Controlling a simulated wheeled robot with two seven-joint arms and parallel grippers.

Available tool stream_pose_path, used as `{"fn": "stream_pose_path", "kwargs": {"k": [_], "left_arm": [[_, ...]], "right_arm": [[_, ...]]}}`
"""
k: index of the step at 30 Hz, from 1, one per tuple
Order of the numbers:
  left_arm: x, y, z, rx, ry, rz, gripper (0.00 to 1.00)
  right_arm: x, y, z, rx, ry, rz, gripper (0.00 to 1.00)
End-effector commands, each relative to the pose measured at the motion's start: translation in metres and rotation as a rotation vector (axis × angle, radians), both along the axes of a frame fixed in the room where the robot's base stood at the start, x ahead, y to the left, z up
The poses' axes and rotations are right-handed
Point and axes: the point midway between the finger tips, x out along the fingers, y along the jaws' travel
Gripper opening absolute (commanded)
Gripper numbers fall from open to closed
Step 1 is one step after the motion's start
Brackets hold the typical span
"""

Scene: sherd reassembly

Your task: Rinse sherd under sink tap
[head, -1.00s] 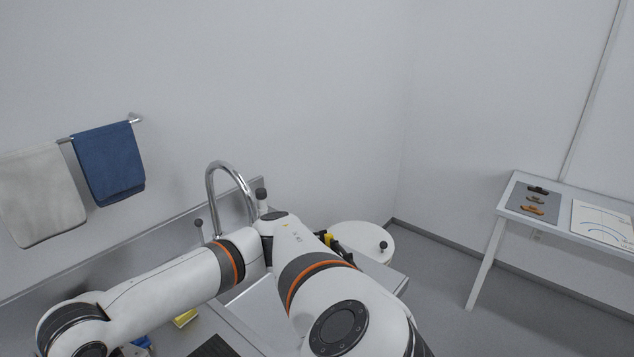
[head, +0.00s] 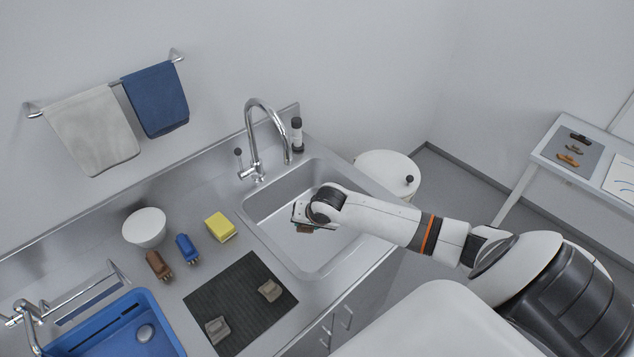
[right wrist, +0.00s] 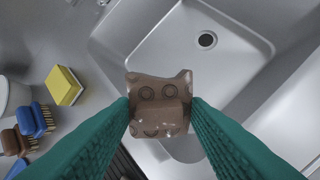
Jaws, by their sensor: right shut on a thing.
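The sherd (right wrist: 158,104) is a brown piece with raised round marks, held between the two green fingers of my right gripper (right wrist: 160,112) in the right wrist view. In the head view my right gripper (head: 302,215) is over the near left part of the steel sink (head: 330,247), and a small brown part of the sherd (head: 304,229) shows below it. The sink tap (head: 254,140) is a curved chrome spout behind the sink, apart from the gripper and to its upper left. I see no water running. The drain (right wrist: 207,39) shows in the right wrist view. My left gripper is not in view.
A black ribbed mat (head: 228,312) holds two grey-brown sherds. A yellow sponge (head: 220,227), blue brush (head: 187,248), brown brush (head: 158,265) and white bowl (head: 145,228) stand left of the sink. A blue basin (head: 75,345) is at the lower left.

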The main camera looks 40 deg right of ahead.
Motion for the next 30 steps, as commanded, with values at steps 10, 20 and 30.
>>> {"fn": "stream_pose_path", "kwargs": {"k": [10, 20, 30], "left_arm": [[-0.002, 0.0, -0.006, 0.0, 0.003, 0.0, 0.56], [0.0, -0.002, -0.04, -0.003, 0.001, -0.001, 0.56], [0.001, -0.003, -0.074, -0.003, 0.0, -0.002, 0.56]], "right_arm": [[0.003, -0.022, -0.014, -0.002, -0.036, -0.036, 0.18], [0.034, -0.025, -0.022, -0.002, -0.035, -0.036, 0.18], [0.064, -0.029, -0.028, -0.001, -0.035, -0.036, 0.18]]}}
